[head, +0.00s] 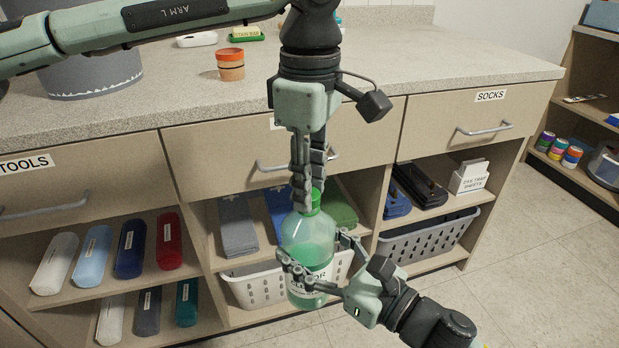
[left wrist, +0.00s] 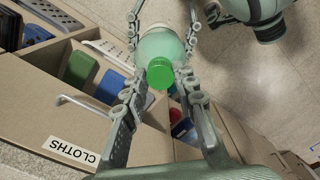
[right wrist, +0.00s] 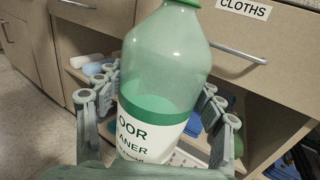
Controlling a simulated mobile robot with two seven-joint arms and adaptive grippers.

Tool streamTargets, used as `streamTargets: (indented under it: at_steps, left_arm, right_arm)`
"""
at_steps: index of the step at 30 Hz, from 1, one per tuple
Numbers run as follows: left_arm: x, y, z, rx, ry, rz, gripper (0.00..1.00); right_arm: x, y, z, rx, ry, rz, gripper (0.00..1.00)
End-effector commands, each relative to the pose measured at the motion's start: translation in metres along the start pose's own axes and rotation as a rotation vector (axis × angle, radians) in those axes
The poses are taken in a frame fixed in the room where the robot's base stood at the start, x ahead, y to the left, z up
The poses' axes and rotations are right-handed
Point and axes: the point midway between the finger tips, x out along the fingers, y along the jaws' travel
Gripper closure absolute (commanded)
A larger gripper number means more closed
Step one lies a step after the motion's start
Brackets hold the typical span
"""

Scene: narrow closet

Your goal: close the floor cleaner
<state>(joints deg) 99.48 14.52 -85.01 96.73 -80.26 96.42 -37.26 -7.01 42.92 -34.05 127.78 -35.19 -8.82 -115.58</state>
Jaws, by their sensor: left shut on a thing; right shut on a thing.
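The floor cleaner is a clear green bottle (head: 306,236) with a white label, held upright in front of the counter in the head view. It fills the middle of the right wrist view (right wrist: 160,75) and also shows in the left wrist view (left wrist: 162,46). A green cap (left wrist: 160,73) sits at the top of its neck; whether it is fully seated cannot be told. My left gripper (head: 305,200) points down from above, shut on the cap. My right gripper (head: 315,258) comes from the lower right, shut around the bottle's body, fingers on both sides.
The counter (head: 440,65) and its drawers stand just behind the bottle. A white basket (head: 250,288) and folded cloths (head: 237,225) lie on shelves behind it. An orange jar (head: 230,65) stands on the counter. Open floor (head: 530,270) lies to the right.

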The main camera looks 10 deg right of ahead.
Motion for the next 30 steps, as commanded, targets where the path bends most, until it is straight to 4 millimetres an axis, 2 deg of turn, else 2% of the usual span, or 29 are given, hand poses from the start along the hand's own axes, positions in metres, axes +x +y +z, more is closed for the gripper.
streamTargets:
  at_steps: [5, 6, 11, 14, 30]
  left_arm:
    - [0.0039, -0.0001, -0.0001, 0.0, 0.0, -0.001, 0.81]
    - [0.0035, 0.0, -0.0001, 0.001, 0.0, 0.0, 0.81]
    - [0.0039, -0.0003, 0.0003, 0.138, -0.002, 0.0, 0.81]
    - [0.0039, -0.0008, 0.0003, 0.363, -0.002, 0.0, 0.81]
    - [0.0044, -0.0013, -0.0021, 1.79, 0.0, 0.005, 0.81]
  right_arm:
    - [0.0003, 0.0002, 0.0023, -0.001, -0.004, 0.001, 0.85]
    - [0.0003, 0.0003, 0.0023, -0.001, -0.004, 0.001, 1.0]
    - [0.0003, 0.0002, 0.0022, -0.001, -0.004, 0.001, 1.0]
    - [0.0003, 0.0002, 0.0021, -0.001, -0.004, 0.001, 1.0]
    - [0.0002, 0.0003, 0.0018, -0.001, -0.003, 0.001, 1.0]
